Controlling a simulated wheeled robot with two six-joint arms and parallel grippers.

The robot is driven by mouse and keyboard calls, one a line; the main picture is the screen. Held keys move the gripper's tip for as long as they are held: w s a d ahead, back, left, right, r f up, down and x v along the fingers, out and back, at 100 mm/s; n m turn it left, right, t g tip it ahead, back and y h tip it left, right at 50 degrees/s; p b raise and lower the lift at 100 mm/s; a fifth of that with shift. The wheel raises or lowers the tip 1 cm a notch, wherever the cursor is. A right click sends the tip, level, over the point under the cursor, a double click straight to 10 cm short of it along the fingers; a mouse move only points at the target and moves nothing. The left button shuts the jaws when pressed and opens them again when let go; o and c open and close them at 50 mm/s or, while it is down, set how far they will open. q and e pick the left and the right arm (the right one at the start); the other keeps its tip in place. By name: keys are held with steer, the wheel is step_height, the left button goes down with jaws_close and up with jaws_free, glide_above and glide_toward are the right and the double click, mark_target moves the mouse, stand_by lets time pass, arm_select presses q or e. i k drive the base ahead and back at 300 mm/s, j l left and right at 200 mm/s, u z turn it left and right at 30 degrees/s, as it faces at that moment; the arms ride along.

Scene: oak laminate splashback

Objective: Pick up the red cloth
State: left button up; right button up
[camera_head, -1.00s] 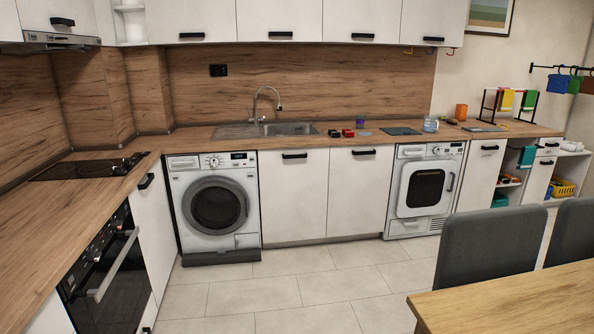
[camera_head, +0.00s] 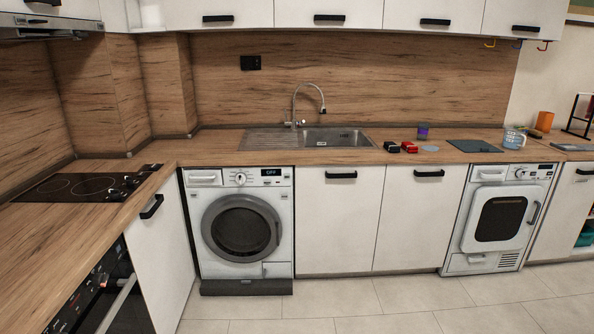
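A small red item (camera_head: 409,147) lies on the counter to the right of the sink, close to the front edge. It may be the red cloth, but it is too small to tell. A small black item with some red (camera_head: 391,147) sits just left of it. Neither of my grippers shows in the head view.
The wooden counter (camera_head: 208,150) carries a sink (camera_head: 337,138), a purple cup (camera_head: 423,131), a grey disc (camera_head: 429,149), a dark mat (camera_head: 473,146) and a clear mug (camera_head: 514,139). Washing machine (camera_head: 240,224) and dryer (camera_head: 499,217) stand below. The tiled floor (camera_head: 380,305) in front is clear.

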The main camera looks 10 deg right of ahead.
mark_target(407, 146)
steer(key=i+z, duration=0.25)
steer(key=i, duration=0.3)
steer(key=i+j+z, duration=0.2)
steer(key=i, duration=0.35)
steer(key=i+z, duration=0.25)
steer(key=i, duration=0.3)
steer(key=i+z, duration=0.5)
steer(key=i, duration=1.4)
steer(key=j, duration=0.05)
